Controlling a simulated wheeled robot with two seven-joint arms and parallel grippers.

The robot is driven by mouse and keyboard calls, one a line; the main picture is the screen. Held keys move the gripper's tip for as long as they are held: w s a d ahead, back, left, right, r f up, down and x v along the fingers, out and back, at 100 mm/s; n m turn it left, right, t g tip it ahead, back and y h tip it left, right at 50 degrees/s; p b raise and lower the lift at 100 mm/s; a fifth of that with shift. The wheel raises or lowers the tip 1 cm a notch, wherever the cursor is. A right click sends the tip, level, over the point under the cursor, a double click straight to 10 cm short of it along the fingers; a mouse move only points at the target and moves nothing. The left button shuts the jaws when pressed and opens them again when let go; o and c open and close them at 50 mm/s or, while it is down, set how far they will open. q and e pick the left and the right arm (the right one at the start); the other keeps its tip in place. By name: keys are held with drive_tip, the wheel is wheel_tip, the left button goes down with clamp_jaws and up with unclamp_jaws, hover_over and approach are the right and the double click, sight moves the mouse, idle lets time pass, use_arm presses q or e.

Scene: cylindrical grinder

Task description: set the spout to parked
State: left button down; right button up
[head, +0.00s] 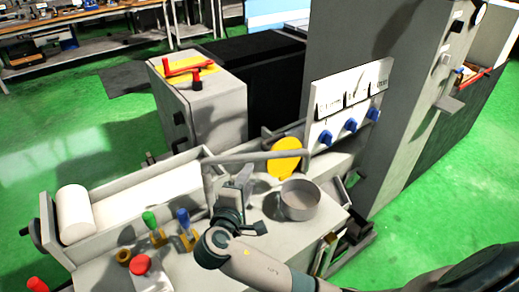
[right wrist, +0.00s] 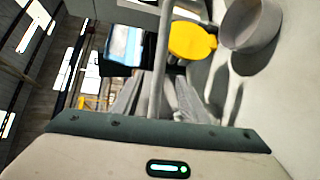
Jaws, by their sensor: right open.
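The spout (head: 255,157) looks like a thin grey tube running sideways from a post above the machine bed to near the yellow disc. In the right wrist view the tube (right wrist: 160,62) runs lengthwise, lined up between my two finger tips. My right gripper (head: 240,178) is open just below the tube in the head view; it also shows in the right wrist view (right wrist: 158,92). I cannot tell whether the fingers touch the tube. My left gripper is not in view.
A round grey pan (head: 300,200) stands right of my right gripper. The yellow disc (head: 285,158) is behind it. Green and blue levers (head: 184,218) and a red knob (head: 140,265) stand at the front left. A panel with blue knobs (head: 350,125) rises behind.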

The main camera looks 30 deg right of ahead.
drive_tip(key=p+x, duration=0.4)
drive_tip(key=x, duration=1.3)
drive_tip(key=shift+p, duration=0.4)
drive_tip(key=shift+w+f, duration=0.1)
clamp_jaws()
